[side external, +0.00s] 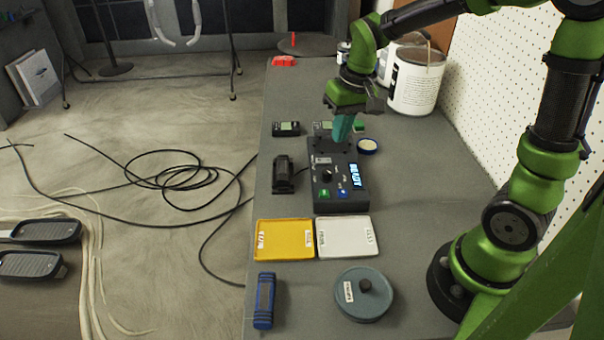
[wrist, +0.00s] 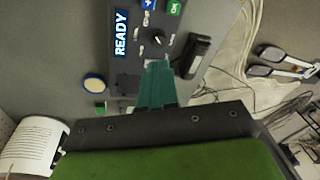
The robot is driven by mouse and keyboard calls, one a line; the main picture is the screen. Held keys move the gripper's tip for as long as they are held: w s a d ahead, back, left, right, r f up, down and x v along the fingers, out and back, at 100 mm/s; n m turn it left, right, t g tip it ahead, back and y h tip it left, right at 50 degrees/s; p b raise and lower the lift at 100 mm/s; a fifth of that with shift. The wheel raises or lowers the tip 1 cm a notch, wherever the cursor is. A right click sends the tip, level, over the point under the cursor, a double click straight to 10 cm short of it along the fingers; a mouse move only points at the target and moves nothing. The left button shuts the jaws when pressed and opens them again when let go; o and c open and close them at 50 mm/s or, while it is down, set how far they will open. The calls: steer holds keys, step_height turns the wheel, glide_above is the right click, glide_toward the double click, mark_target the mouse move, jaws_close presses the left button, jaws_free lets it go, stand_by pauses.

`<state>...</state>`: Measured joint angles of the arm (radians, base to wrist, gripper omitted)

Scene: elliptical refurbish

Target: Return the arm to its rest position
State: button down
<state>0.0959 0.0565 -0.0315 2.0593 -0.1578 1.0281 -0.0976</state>
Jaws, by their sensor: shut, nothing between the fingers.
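My gripper (side external: 342,128) is above the far end of the dark control box in the side view, pointing down. Its teal fingers are together with nothing between them. In the wrist view the fingers (wrist: 157,75) reach over the box's near edge. The control box (side external: 343,199) has a knob, green and blue buttons, and a lit display reading READY; it also shows in the wrist view (wrist: 163,22). My green arm reaches over from the right side of the table. Whether the fingertips touch the box is unclear.
A yellow tray (side external: 284,241) and a white tray (side external: 343,238) lie before the box. A round lidded container (side external: 364,296) and a blue device (side external: 265,300) are nearer. A black device (side external: 283,174) stands left of the box. Paint cans (side external: 415,82) stand behind; a pegboard (side external: 490,90) is right.

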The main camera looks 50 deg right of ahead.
steer(key=s+a+r+t+y, duration=0.1)
steer(key=s+a+r+t, duration=0.4)
steer(key=s+r, duration=0.3)
steer(key=s+a, duration=0.1)
steer(key=s, duration=0.3)
steer(key=shift+r, duration=0.25)
steer(key=shift+w+f, duration=0.1)
steer(key=w+d+f+m+g+h, duration=0.1)
steer(key=w+d+f+m+g, duration=0.1)
steer(key=w, duration=0.7)
steer(key=w+d+f+m+g, duration=0.2)
steer(key=w+d, duration=0.4)
steer(key=w, duration=0.4)
steer(key=f+g, duration=0.1)
steer(key=g, duration=0.1)
steer(key=shift+d+m+g+h, duration=0.25)
steer(key=shift+m+g+h, duration=0.15)
steer(key=shift+f, duration=0.1)
